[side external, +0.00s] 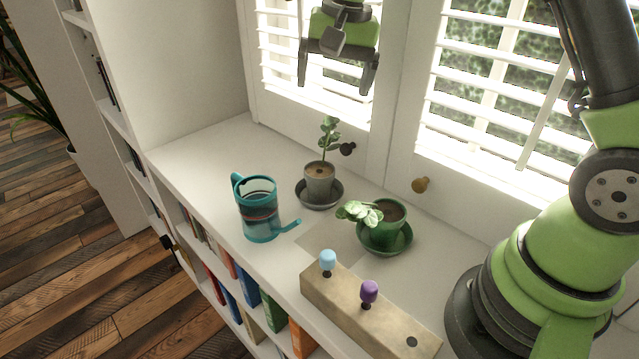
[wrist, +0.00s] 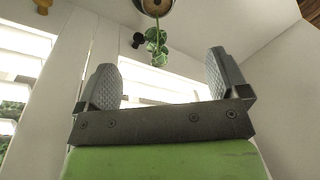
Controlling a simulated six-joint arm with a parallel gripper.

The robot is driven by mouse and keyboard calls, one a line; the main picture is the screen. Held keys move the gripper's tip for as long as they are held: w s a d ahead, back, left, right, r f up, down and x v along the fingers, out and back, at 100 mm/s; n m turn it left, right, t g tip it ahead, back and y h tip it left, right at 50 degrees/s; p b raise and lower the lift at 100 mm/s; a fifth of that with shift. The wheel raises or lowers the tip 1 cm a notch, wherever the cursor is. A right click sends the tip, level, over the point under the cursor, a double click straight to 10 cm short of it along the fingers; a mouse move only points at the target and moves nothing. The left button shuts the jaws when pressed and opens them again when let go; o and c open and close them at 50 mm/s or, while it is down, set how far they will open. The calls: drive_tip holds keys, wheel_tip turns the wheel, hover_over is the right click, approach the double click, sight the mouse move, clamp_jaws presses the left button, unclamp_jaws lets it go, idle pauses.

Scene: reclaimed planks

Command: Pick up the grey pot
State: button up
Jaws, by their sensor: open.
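The grey pot (side external: 318,181) stands upright on a dark grey saucer (side external: 330,202) on the white shelf top, with a small leafy plant growing from it. In the wrist view the plant (wrist: 157,45) hangs into the top of the picture, and part of the pot (wrist: 141,8) shows at the upper edge. My gripper (side external: 335,90) is open and empty, high above and a little behind the pot, in front of the shutters. In the wrist view its two fingers (wrist: 165,85) are spread wide with nothing between them.
A teal watering can (side external: 259,212) stands left of the grey pot. A green pot (side external: 386,228) on a green saucer stands to its right. A wooden block (side external: 350,308) with blue and purple knobs lies in front. White shutters and brass and black knobs are behind.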

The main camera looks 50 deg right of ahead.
drive_tip(key=m+g, duration=0.1)
approach(319, 176)
drive_tip(key=w+d+r, duration=0.2)
drive_tip(key=d, duration=0.1)
drive_tip(key=shift+m+g, duration=0.3)
drive_tip(key=f, duration=0.4)
drive_tip(key=shift+w+d+f, duration=0.1)
drive_tip(key=shift+w+d, duration=0.05)
drive_tip(key=shift+w, duration=0.1)
drive_tip(key=shift+w+a+f, duration=0.1)
drive_tip(key=shift+a+f, duration=0.15)
drive_tip(key=shift+f, duration=1.3)
drive_tip(key=shift+w+a+f, duration=0.1)
drive_tip(key=shift+a+f, duration=0.1)
drive_tip(key=shift+f, duration=1.4)
drive_tip(key=c, duration=1.2)
